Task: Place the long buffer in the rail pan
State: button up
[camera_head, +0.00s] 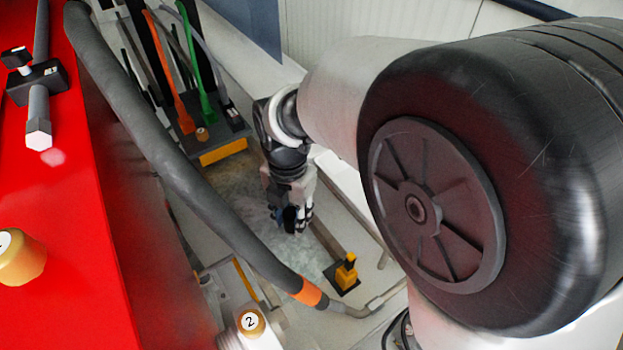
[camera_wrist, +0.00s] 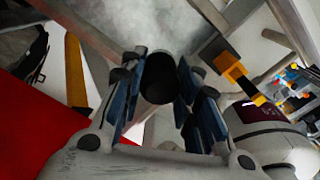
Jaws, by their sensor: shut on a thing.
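My gripper (camera_head: 290,222) points down over a mottled grey floor between pale rails, which looks like the rail pan (camera_head: 240,188). This grey surface also shows in the wrist view (camera_wrist: 115,20), beyond the fingertips. In the wrist view, my gripper (camera_wrist: 160,85) has its blue-padded fingers closed on a black round-ended piece, probably the long buffer (camera_wrist: 158,78). The piece is seen nearly end-on, so its length is hidden. Whether it touches the pan floor I cannot tell.
A thick grey hose (camera_head: 180,165) with an orange band runs along the left. A red housing (camera_head: 75,230) fills the left edge. A caddy with orange and green tools (camera_head: 205,110) stands behind. A yellow-and-black fitting (camera_head: 346,272) sits to the right.

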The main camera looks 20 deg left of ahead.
jog(key=shift+d+f+b, duration=0.1)
jog(key=shift+f+b, duration=1.45)
jog(key=shift+f, duration=7.7)
jog(key=shift+s+r, duration=0.1)
jog(key=o, duration=0.6)
jog(key=shift+f, duration=0.2)
jog(key=o, duration=0.5)
